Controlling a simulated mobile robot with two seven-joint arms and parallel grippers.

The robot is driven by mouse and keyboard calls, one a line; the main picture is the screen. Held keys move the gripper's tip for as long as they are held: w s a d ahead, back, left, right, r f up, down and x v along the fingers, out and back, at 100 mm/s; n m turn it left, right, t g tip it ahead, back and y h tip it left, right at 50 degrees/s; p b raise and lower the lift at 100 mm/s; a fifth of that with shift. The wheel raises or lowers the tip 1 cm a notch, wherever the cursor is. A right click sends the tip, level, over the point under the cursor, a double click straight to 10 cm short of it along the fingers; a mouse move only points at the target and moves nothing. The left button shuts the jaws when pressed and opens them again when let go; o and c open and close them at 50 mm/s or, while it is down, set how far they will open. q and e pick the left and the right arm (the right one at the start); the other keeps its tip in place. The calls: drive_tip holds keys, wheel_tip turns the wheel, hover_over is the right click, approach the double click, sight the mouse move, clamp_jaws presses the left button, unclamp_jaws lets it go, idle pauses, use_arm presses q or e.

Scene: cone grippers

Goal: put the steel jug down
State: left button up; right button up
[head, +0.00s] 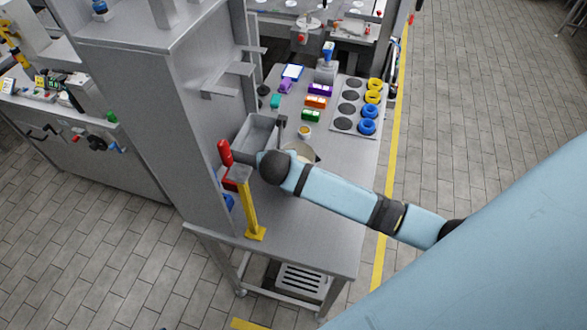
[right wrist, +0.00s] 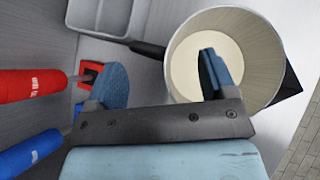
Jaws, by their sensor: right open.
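The steel jug (right wrist: 262,72) stands at the upper right of the right wrist view, with a pale cream inside. In the head view the jug (head: 304,151) is partly hidden behind my right arm. My right gripper (right wrist: 160,78) is open, with a wide gap between its two blue fingers. Its right finger overlaps the jug's mouth in the picture; I cannot tell whether it touches the jug or is inside it. The left finger is beside the red-handled tool. In the head view the fingertips are hard to make out. My left gripper is not in view.
A grey bin (head: 248,131) is beside the jug. Red-handled (right wrist: 30,84) and blue-handled (right wrist: 28,152) tools lie close to the left finger. A yellow post (head: 249,205) stands at the bench's near side. A small cup (head: 304,131) and colored blocks are farther back. The near right bench top is bare.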

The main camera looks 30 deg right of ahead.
drive_tip(key=shift+w+d+f, duration=0.1)
drive_tip(key=shift+w+f, duration=0.1)
drive_tip(key=shift+f, duration=0.05)
drive_tip(key=shift+s, duration=0.1)
clamp_jaws()
drive_tip(key=shift+s+f, duration=0.1)
drive_tip(key=shift+s, duration=0.05)
idle(1.0)
